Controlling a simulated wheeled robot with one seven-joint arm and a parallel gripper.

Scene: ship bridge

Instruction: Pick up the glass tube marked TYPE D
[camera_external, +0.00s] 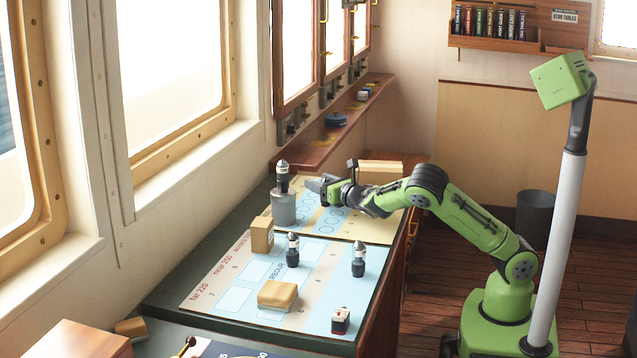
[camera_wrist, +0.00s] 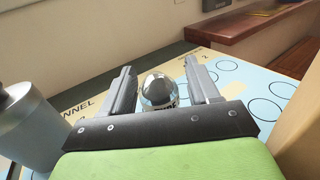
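My gripper (camera_external: 318,187) is low over the far part of the chart table. In the wrist view its two fingers (camera_wrist: 163,84) are spread, with a clear glass dome (camera_wrist: 158,88) between them. In the external view one black tube with a clear top (camera_external: 283,176) stands on a grey cylinder. Two similar tubes stand nearer, one in the middle (camera_external: 292,250) and one to the right (camera_external: 358,259). I cannot read TYPE D on any.
The grey cylinder (camera_external: 284,210) stands close left of my gripper, and also shows in the wrist view (camera_wrist: 28,128). Tan blocks stand on the near chart (camera_external: 262,234), (camera_external: 277,295) and behind my wrist (camera_external: 380,171).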

